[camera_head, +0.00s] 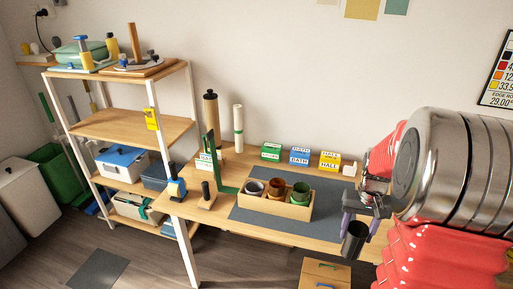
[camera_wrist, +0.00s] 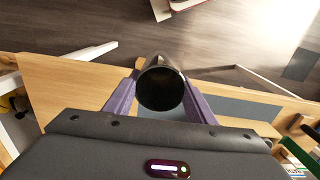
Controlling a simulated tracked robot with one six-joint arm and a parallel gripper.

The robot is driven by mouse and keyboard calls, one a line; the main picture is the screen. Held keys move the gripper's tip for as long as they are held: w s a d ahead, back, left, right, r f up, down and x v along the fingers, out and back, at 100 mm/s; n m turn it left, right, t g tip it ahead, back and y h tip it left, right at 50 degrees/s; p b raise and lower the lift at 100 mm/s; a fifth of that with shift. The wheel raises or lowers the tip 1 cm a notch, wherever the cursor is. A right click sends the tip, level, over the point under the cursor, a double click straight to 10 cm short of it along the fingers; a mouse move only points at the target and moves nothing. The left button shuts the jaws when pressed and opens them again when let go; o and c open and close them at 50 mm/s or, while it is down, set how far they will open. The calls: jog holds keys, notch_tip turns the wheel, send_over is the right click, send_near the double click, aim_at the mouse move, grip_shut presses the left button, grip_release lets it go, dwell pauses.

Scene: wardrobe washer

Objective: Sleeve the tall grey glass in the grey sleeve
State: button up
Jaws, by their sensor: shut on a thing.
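My gripper (camera_head: 360,226) is shut on a dark grey glass (camera_head: 354,243), tall and round, at the right of the head view. The glass is off the table, in front of its near edge. In the wrist view the dark round mouth of the glass (camera_wrist: 160,88) shows between my purple fingers. The grey sleeve (camera_head: 253,188) appears to be the leftmost of three round holders in a wooden box on the table, left of my gripper. Its inside is too small to make out.
The wooden box (camera_head: 264,205) also holds a brown holder (camera_head: 275,188) and a green one (camera_head: 300,193). It stands on a dark mat (camera_head: 325,222). A green upright stand (camera_head: 213,160) is to its left. Small labelled boxes (camera_head: 299,156) line the back. A shelf (camera_head: 128,126) stands left.

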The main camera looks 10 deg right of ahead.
jog(key=w+a+n, duration=0.3)
jog(key=w+a, duration=0.5)
jog(key=a, duration=0.5)
jog(key=w+a+n, duration=0.2)
jog(key=w+a, duration=0.5)
jog(key=a, duration=0.7)
jog(key=shift+w+a+n, duration=0.2)
jog(key=shift+w+n, duration=0.15)
jog(key=shift+n, duration=0.05)
jog(key=shift+s, duration=0.1)
